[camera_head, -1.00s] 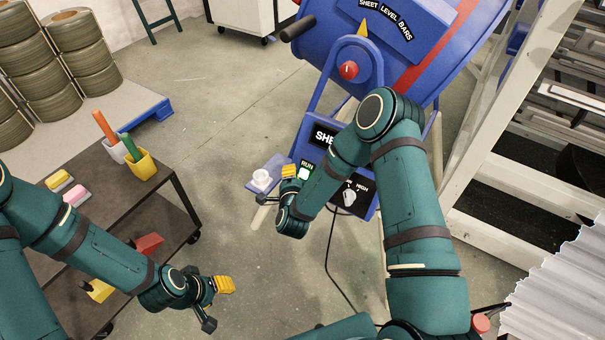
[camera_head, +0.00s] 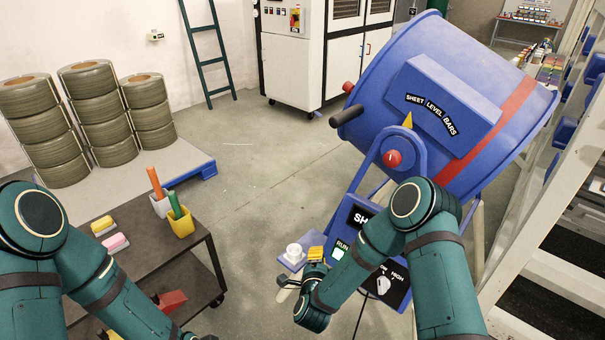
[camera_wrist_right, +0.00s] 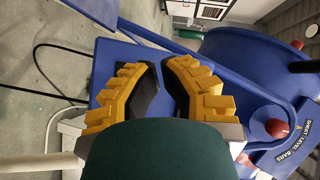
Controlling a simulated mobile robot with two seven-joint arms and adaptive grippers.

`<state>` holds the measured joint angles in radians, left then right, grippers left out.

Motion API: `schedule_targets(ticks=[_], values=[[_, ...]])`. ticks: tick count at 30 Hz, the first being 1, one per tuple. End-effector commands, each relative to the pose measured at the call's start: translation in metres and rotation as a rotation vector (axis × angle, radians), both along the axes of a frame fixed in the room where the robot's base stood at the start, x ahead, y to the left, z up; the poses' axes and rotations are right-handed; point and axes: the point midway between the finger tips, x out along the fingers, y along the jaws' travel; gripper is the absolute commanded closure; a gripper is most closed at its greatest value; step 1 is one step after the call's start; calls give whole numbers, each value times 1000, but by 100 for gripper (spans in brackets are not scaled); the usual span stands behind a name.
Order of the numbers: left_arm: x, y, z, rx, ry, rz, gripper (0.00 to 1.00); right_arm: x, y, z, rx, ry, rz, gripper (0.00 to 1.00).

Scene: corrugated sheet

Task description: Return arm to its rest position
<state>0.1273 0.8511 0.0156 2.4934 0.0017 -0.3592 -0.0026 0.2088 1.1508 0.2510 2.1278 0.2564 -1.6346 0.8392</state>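My right arm (camera_head: 378,250) reaches down and left in front of the blue machine. My right gripper (camera_head: 314,262) is beside the lit green RUN button (camera_head: 339,252), at the panel's left edge. In the right wrist view its yellow fingers (camera_wrist_right: 156,68) stand apart with nothing visible between them, over a blue surface. Whether it touches the machine cannot be told. My left arm (camera_head: 115,295) reaches over the dark cart at lower left; its gripper fingers are below the picture edge.
The blue drum machine (camera_head: 390,90) has a red knob, a dark handle (camera_head: 346,116) and a small shelf with a white round part (camera_head: 294,252). A dark cart (camera_head: 150,235) holds cups and blocks. Coil stacks (camera_head: 95,110) stand behind. Floor between cart and machine is clear.

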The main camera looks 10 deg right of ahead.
Motion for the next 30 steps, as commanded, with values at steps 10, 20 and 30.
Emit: schedule_targets(ticks=[10,20,30], values=[[-4,-1,0,-1,9,-2,54,-29,24,-29,-149,290,304,100],[-3,0,0,-1,9,-2,54,-155,48,-68,-426,773,1003,100],[-3,0,0,-1,9,-2,54,-233,45,-68,-503,939,1360,100]])
